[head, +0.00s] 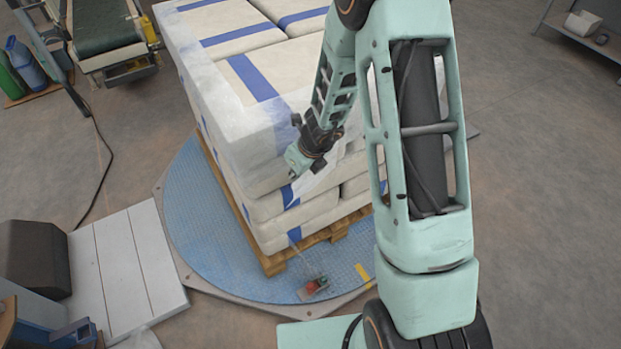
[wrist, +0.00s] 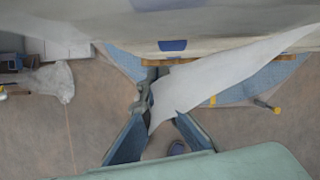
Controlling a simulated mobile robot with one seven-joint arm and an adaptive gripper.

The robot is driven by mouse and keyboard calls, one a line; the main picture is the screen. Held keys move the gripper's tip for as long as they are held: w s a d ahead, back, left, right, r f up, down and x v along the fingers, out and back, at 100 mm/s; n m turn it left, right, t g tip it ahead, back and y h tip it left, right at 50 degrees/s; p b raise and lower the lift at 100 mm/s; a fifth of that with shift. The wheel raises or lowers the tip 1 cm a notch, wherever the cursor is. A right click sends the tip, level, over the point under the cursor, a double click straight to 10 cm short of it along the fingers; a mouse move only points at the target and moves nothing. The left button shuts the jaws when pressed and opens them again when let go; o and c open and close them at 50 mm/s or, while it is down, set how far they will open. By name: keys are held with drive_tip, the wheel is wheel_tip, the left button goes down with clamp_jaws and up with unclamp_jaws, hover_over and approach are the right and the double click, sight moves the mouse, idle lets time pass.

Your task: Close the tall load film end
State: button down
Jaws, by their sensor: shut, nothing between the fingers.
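The tall load (head: 240,125) is a stack of white sacks with blue stripes, partly wrapped in clear film, on a wooden pallet. A loose pale film end (head: 322,178) hangs off its near side, beside my gripper (head: 294,165). In the wrist view the film end (wrist: 215,80) is a long white strip slanting down from the load to a ragged tip by the fingers. My gripper (wrist: 158,128) is shut and holds nothing. Whether it touches the film is unclear. My arm hides the load's right side.
The pallet (head: 275,262) stands on a round blue turntable (head: 205,255). A small device with a red top (head: 315,287) lies at its near edge. A white slatted platform (head: 125,265) is at left, a conveyor (head: 103,30) at back left.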

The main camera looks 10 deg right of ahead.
sight(285, 165)
drive_tip(key=shift+w+a+m+t+h+p, duration=0.2)
drive_tip(key=shift+w+a+m+p, duration=0.4)
drive_tip(key=shift+w, duration=0.3)
drive_tip(key=shift+w+a+m+t+h+p, duration=0.15)
drive_tip(key=shift+w+a+m+p, duration=0.25)
drive_tip(key=shift+w+a+m, duration=0.4)
drive_tip(key=shift+w+d+r, duration=0.1)
drive_tip(key=shift+w, duration=0.1)
drive_tip(key=shift+d, duration=0.15)
drive_tip(key=shift+s+d+b, duration=0.25)
drive_tip(key=shift+d+b, duration=0.15)
drive_tip(key=shift+d, duration=0.25)
drive_tip(key=shift+s, duration=0.1)
